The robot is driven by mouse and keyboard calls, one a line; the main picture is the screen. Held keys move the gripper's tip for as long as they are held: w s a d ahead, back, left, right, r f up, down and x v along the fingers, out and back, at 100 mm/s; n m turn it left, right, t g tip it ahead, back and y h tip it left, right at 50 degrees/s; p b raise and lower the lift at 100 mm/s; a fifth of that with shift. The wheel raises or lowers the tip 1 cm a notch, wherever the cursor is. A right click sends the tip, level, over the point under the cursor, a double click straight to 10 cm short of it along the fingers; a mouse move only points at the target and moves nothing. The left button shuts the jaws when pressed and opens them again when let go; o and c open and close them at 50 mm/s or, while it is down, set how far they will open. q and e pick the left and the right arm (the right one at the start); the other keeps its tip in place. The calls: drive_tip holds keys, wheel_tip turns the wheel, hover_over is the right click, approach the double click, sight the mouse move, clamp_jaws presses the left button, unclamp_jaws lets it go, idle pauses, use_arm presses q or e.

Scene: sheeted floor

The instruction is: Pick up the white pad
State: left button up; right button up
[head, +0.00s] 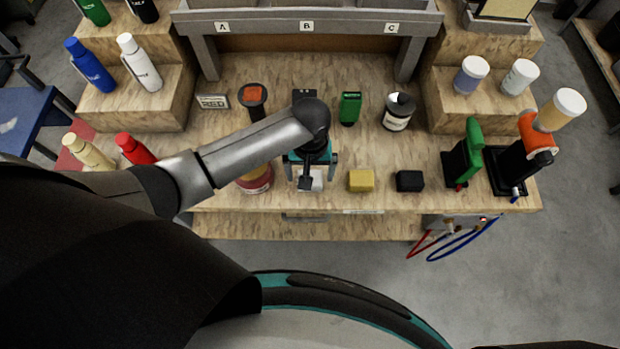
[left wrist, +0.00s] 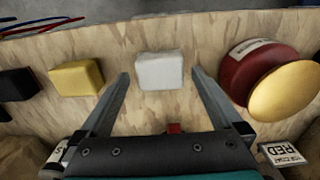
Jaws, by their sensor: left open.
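The white pad (left wrist: 160,71) is a small pale block lying on the wooden bench top, near its front edge. In the left wrist view it lies just beyond my left gripper (left wrist: 160,88), between the lines of its two spread fingers. The fingers are open and nothing is held. In the head view my left gripper (head: 311,180) points down over the white pad (head: 317,183), which is partly hidden by the gripper. My right gripper is not in view.
A yellow pad (head: 361,180) and a black pad (head: 409,181) lie to the right in the head view. Bottles stand on side steps (head: 160,97). A lettered rack (head: 350,22) spans the back.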

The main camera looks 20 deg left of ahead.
use_arm(q)
wheel_tip(320, 180, down, 2)
drive_tip(key=shift+f, duration=0.2)
drive_tip(key=c, duration=1.3)
